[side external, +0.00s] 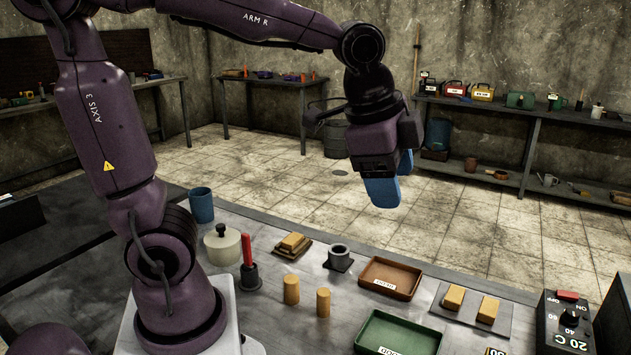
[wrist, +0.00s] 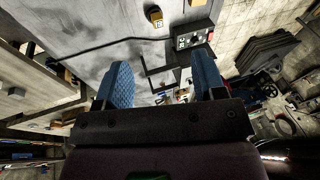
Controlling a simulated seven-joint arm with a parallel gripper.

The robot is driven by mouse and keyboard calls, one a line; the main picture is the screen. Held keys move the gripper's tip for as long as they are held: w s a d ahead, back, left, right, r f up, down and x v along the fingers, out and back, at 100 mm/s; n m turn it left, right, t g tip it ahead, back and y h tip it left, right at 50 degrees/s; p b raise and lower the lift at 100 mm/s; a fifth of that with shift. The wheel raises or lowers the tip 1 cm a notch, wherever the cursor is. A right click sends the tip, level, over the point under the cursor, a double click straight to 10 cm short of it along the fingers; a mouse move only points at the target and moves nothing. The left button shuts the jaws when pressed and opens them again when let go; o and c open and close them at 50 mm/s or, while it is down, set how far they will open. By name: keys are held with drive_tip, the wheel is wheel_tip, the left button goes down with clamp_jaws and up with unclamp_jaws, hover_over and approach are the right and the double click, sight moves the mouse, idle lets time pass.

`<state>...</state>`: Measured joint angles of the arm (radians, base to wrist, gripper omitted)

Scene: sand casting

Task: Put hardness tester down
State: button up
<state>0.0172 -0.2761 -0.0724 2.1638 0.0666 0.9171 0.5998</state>
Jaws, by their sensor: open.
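My gripper (side external: 383,190) hangs high above the far edge of the bench, its blue fingers pointing down. In the wrist view the two blue fingers of my gripper (wrist: 162,72) stand wide apart with nothing held between them. A small yellow and black device (wrist: 155,17) with a light face lies on the grey surface, well clear of the fingers. A small part of a yellow device with a display (side external: 495,352) shows at the bottom edge of the side view. I cannot tell for certain whether either is the hardness tester.
The bench (side external: 305,300) carries a lidded white pot (side external: 222,247), tan blocks, two tan cylinders, a brown tray (side external: 390,278), a green tray (side external: 400,335) and a black control box (side external: 562,325). Tiled floor (side external: 330,185) lies behind it.

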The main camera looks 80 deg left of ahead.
drive_tip(key=s+a+n+t, duration=0.1)
drive_tip(key=s+n, duration=0.7)
drive_tip(key=s, duration=0.1)
drive_tip(key=shift+s+a+f+t, duration=0.3)
drive_tip(key=shift+s+a+f, duration=0.05)
drive_tip(key=shift+s+a, duration=0.05)
